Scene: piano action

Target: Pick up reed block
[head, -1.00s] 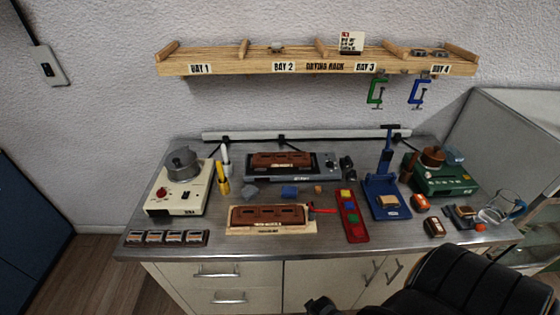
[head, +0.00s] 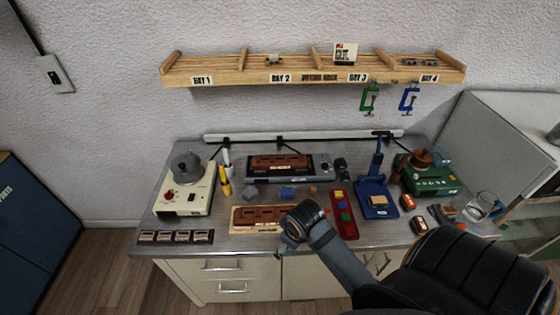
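No label I can read says reed block. Two long brown slotted blocks fit best. One brown block (head: 262,214) lies on a pale wooden board (head: 237,227) at the front of the bench, its right end hidden by my arm. The other brown block (head: 280,163) sits on a grey machine (head: 322,170) at the back. My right gripper (head: 286,248) is at the bench's front edge, just right of and in front of the pale board. Its fingers are small and dark here, so I cannot tell whether they are open. My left gripper is not in view.
A cream hot plate with a pot (head: 187,190) stands left. A red tray (head: 343,214), a blue press (head: 377,195) and a green machine (head: 432,178) stand right. Several small framed blocks (head: 177,237) lie front left. A shelf (head: 320,66) hangs above.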

